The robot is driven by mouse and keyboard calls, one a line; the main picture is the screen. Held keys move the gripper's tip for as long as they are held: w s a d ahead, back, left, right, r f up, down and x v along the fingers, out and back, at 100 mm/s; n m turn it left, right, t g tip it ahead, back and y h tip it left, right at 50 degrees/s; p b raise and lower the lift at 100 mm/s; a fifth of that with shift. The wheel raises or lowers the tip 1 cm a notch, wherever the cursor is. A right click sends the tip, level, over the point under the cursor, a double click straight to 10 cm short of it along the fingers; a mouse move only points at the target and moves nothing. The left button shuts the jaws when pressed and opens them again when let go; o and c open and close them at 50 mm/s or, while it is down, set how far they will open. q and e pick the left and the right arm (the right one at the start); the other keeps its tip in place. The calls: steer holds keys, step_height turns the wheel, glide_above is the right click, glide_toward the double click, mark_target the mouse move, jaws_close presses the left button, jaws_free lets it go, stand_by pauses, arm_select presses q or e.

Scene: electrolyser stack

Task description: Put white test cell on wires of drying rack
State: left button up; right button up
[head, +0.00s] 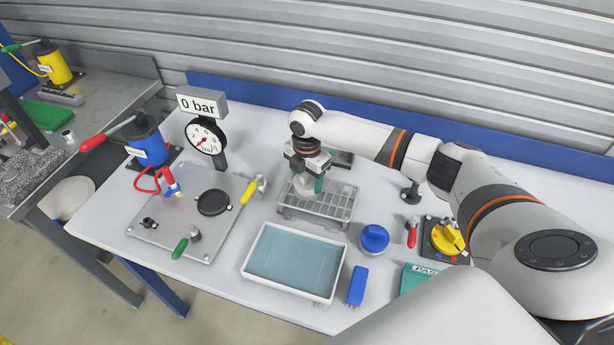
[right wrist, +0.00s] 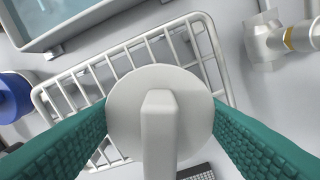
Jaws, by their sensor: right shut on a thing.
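The white test cell (right wrist: 125,92) is a round white disc with a raised bar in the middle; it also shows in the head view (head: 302,188). My right gripper (head: 307,182) has its teal fingers shut on it, one on each side in the right wrist view. The drying rack (head: 342,212) is a pale wire tray, and its wires (right wrist: 75,92) show behind the cell. The cell is over the rack's back left part. I cannot tell whether it touches the wires. My left gripper is not in view.
A white basin of bluish liquid (head: 258,286) stands in front of the rack. A steel plate with fittings (head: 160,232) and a gauge (head: 206,137) are to the left. A blue round knob (head: 374,238) and a yellow switch (head: 447,238) are to the right.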

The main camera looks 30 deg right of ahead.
steer(key=shift+f, duration=0.1)
steer(key=o, duration=1.2)
steer(key=shift+s, duration=0.1)
steer(key=shift+o, duration=0.2)
steer(key=shift+r, duration=0.3)
step_height(320, 180, up, 12)
steer(key=b, duration=0.2)
steer(key=shift+f, duration=0.15)
